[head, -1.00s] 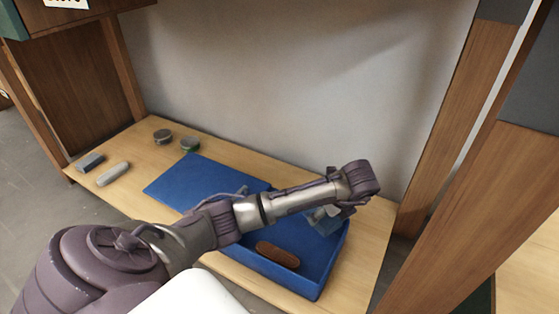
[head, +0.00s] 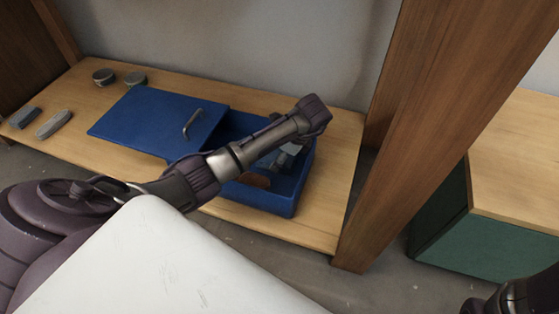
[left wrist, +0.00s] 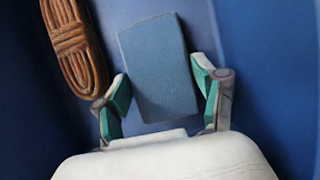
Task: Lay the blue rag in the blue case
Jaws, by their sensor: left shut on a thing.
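The blue case (head: 268,203) stands open on the wooden shelf. Its blue lid panel (head: 150,121) with a grey handle lies to its left. My left gripper (left wrist: 163,88) is shut on the blue rag (left wrist: 157,60), a flat rectangle, inside the case. In the head view my left gripper (head: 284,158) reaches down into the case's right part, and my forearm hides part of the case. Whether the rag touches the case floor I cannot tell. My right gripper is not in view; a dark part of my right arm shows at the lower right corner.
A brown coiled cord bundle (left wrist: 75,45) lies in the case, left of the rag. Two round tins (head: 104,77) and two grey blocks (head: 54,124) lie on the left of the shelf. A wooden post (head: 410,130) rises just right of the shelf.

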